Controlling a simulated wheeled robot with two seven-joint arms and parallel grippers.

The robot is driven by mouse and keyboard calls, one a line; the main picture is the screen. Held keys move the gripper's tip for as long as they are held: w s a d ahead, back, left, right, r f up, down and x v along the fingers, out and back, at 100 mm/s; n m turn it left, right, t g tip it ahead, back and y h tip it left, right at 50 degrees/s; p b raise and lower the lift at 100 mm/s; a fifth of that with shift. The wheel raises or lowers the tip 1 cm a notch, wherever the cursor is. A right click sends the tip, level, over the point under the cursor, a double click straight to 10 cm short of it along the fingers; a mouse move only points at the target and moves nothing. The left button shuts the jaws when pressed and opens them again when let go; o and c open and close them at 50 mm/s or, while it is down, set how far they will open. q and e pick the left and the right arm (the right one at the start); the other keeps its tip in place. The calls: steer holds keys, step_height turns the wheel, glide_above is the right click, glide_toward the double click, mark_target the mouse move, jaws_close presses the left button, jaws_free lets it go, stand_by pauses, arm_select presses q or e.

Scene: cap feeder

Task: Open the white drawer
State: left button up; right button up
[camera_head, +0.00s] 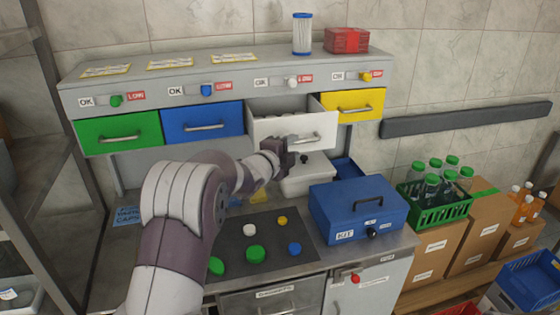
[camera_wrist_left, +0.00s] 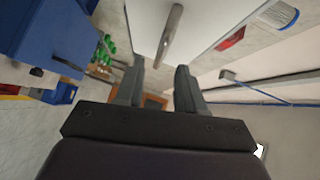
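The white drawer (camera_head: 270,131) is the third in the row and stands pulled out, with its inside showing in the head view. Its front carries a metal bar handle (camera_head: 308,138). The white front (camera_wrist_left: 198,22) and the handle (camera_wrist_left: 170,35) also show in the wrist view. My left gripper (camera_head: 289,146) is in front of the drawer at the left part of the handle. In the wrist view its two fingers (camera_wrist_left: 158,70) are spread, with the near end of the handle between or just beyond their tips. I cannot tell whether they touch it. My right gripper is not in view.
Closed green (camera_head: 118,132), blue (camera_head: 202,121) and yellow (camera_head: 352,105) drawers flank the white one. Below are a white container (camera_head: 308,178), a blue kit box (camera_head: 357,211) and a dark mat (camera_head: 270,263) with coloured caps. A green bottle crate (camera_head: 438,211) is at right.

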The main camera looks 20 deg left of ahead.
arm_select(q)
steer(key=b+v, duration=0.1)
steer(key=v, duration=0.7)
steer(key=shift+b, duration=0.4)
steer(key=shift+s+f, duration=0.1)
steer(key=s+a+f+n+g+y, duration=0.2)
steer(key=s+f+n+g, duration=0.25)
steer(key=f+n, duration=0.3)
steer(key=s+a+f+n+g+y, duration=0.2)
steer(key=s+f+n+g+y, duration=0.1)
steer(key=s+f+n, duration=0.4)
steer(key=s+d+f+n+g, duration=0.1)
steer(key=s+d+f+g, duration=0.1)
steer(key=s, duration=0.4)
steer(key=s+d+f+n+g+h, duration=0.1)
steer(key=s+d+f+g, duration=0.1)
steer(key=s+d, duration=0.2)
steer(key=s+d+f+n+g, duration=0.2)
steer(key=s+d+g, duration=0.1)
steer(key=s, duration=0.6)
steer(key=shift+d+f+h, duration=0.3)
steer(key=shift+d+h, duration=0.1)
steer(key=shift+d, duration=0.05)
